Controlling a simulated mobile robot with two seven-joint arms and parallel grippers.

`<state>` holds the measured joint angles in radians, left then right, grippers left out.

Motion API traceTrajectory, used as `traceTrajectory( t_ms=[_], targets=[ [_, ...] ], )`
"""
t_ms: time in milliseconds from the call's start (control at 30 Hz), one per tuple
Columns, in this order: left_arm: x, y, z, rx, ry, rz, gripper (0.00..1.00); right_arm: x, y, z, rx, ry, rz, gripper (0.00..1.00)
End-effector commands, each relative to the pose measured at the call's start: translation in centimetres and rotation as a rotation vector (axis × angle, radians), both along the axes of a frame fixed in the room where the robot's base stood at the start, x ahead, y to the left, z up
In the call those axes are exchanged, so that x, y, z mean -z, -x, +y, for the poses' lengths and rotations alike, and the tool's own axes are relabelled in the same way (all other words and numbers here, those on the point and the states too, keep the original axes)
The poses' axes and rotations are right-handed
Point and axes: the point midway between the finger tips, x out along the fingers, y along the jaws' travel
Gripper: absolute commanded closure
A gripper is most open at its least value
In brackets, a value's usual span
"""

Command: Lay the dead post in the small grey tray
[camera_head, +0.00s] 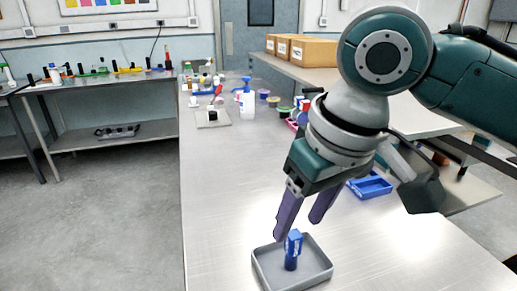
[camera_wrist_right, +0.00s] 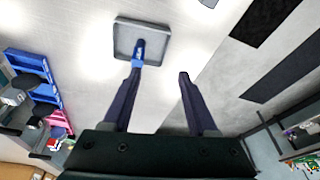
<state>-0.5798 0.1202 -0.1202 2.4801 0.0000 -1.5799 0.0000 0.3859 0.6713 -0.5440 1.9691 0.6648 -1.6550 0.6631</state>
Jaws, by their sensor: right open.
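A blue post (camera_head: 292,250) with a darker lower part is within the small grey tray (camera_head: 262,270) and looks roughly upright there. In the right wrist view the post (camera_wrist_right: 138,55) shows just beyond the tip of one finger, over the grey tray (camera_wrist_right: 163,42). My right gripper (camera_head: 295,230) is open, its two dark purple fingers apart with nothing between them. Its fingertips are just behind and above the post. Whether a finger touches the post I cannot tell. My left gripper is not in view.
A blue tray (camera_head: 370,187) lies to the right behind my right gripper. Farther back on the table are a white bottle (camera_head: 247,103), a small board with a red-handled item (camera_head: 213,117) and several coloured pots. The table left of the grey tray is clear.

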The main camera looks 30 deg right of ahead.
Motion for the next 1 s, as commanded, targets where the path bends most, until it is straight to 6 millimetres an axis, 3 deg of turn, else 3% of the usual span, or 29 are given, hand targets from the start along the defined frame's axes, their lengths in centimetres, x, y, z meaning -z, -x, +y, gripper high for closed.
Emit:
traceTrajectory(
  t_ms=[33, 100, 200, 300, 500, 633, 1000],
  targets=[
    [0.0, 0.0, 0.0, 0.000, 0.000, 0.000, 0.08, 1.4, 1.8, 2.1, -0.062, -0.031, 0.000, 0.41],
    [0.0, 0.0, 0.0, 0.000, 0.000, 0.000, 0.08, 2.5, 4.0, 4.2, -0.135, -0.058, -0.025, 0.41],
    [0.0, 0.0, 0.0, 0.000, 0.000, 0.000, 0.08, 3.5, 7.1, 5.8, -0.185, -0.077, -0.064, 0.41],
    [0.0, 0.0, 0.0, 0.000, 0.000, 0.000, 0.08, 4.0, 10.2, 5.5, -0.188, -0.058, -0.080, 0.41],
    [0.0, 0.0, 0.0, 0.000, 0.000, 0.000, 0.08, 4.3, 14.5, 3.0, -0.157, 0.029, -0.065, 0.41],
    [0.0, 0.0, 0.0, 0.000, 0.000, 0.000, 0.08, 4.3, 15.5, 2.2, -0.150, 0.061, -0.054, 0.41],
    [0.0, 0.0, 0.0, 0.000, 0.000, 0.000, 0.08, 4.3, 15.6, 2.2, -0.151, 0.062, -0.054, 0.41]
  ],
)
